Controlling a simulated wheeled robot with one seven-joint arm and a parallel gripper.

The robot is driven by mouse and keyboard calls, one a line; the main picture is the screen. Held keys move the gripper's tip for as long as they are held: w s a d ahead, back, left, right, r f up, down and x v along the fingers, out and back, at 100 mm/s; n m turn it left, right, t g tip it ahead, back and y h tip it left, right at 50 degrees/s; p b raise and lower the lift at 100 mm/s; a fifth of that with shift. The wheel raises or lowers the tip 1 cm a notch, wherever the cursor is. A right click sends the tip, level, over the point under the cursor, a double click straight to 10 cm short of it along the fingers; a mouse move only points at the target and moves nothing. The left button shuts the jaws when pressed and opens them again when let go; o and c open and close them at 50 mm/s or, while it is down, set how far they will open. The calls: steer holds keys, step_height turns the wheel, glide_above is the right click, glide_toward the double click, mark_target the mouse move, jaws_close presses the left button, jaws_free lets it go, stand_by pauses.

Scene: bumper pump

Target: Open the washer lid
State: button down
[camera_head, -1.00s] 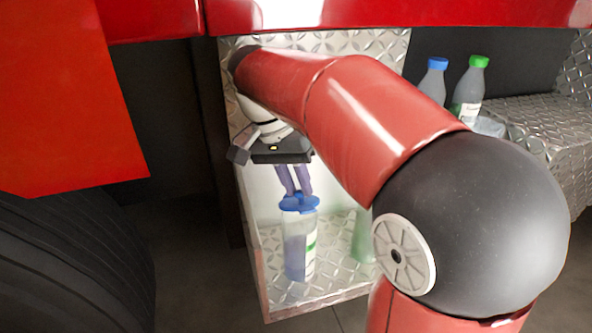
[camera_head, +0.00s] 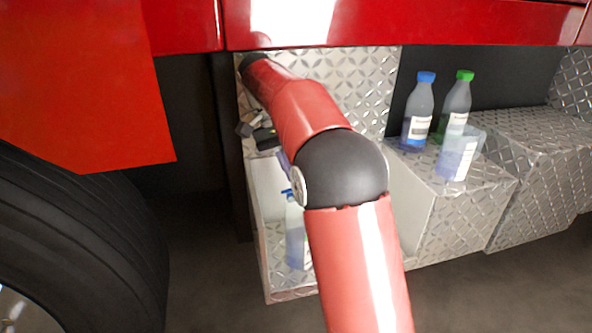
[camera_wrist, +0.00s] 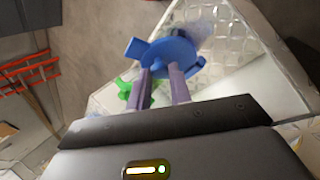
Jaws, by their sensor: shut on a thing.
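The washer lid (camera_wrist: 178,52) is a blue cap with side tabs. It tops a translucent container of bluish fluid (camera_head: 295,240) standing upright in the open compartment. My gripper (camera_wrist: 160,74) is shut on the lid from above, its two purple fingers at the lid's near side in the wrist view. In the head view my arm hides most of the lid, and only a bit of its blue edge (camera_head: 287,192) shows. I cannot tell whether the lid has turned or come loose.
A green cap (camera_wrist: 128,90) shows beside the lid in the wrist view. A blue-capped bottle (camera_head: 418,112), a green-capped bottle (camera_head: 457,103) and a clear container (camera_head: 459,155) stand on the diamond-plate step (camera_head: 445,190) to the right. A large tyre (camera_head: 75,240) is at left.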

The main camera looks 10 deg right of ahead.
steer(key=shift+s+f, duration=0.1)
steer(key=c, duration=1.3)
jaws_free()
steer(key=shift+o, duration=0.2)
